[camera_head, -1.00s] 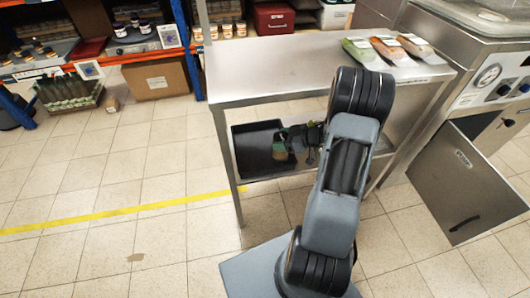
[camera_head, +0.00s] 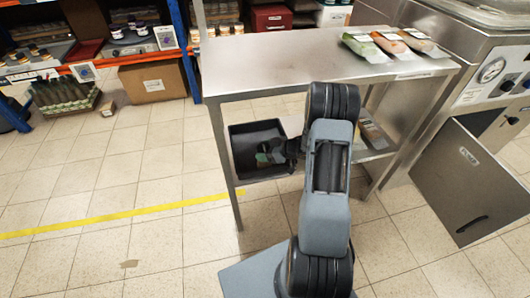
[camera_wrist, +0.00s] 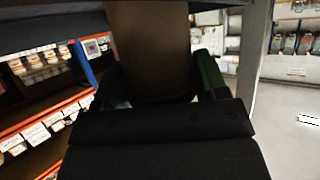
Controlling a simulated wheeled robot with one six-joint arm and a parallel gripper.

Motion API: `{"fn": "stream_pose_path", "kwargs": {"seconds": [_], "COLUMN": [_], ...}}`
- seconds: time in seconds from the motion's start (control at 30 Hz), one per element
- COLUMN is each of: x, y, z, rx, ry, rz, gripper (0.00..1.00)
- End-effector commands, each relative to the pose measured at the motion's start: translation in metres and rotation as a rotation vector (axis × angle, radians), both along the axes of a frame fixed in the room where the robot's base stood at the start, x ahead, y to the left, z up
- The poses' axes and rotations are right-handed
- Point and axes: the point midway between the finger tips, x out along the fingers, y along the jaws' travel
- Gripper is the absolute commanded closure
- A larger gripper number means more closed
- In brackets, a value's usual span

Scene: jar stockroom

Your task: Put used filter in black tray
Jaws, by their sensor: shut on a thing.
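The black tray (camera_head: 240,138) sits on the lower shelf of the steel table, at its left end. My gripper (camera_head: 268,157) is at the right part of this tray, low and within its outline; I cannot tell whether it touches the tray floor. In the wrist view, my gripper (camera_wrist: 158,86) has its dark green fingers on both sides of a brown, shaded body, the used filter (camera_wrist: 150,45), and is shut on it. In the head view the filter is mostly hidden by my gripper.
The steel table top (camera_head: 260,65) hangs above the tray, with several wrapped packs (camera_head: 365,47) at its right end. A table leg (camera_head: 226,170) stands at the tray's left. A steel machine (camera_head: 490,90) is on the right.

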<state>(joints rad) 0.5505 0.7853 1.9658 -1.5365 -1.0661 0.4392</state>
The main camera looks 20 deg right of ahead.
Motion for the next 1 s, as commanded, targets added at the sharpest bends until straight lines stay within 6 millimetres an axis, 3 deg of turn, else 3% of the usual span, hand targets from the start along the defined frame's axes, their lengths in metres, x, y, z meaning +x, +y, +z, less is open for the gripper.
{"fn": "stream_pose_path", "kwargs": {"seconds": [0.37,0.4,0.63,1.0], "x": [0.0004,0.0004,0.0003,-0.0029], "y": [-0.0005,-0.0004,-0.0004,-0.0042], "z": [-0.0026,-0.0021,-0.0020,0.0053], "rx": [0.000,-0.001,0.000,0.000], "ry": [-0.002,-0.002,-0.002,-0.002], "rz": [0.000,0.000,0.000,-0.003], "gripper": [0.61,0.31,0.09,0.08]}}
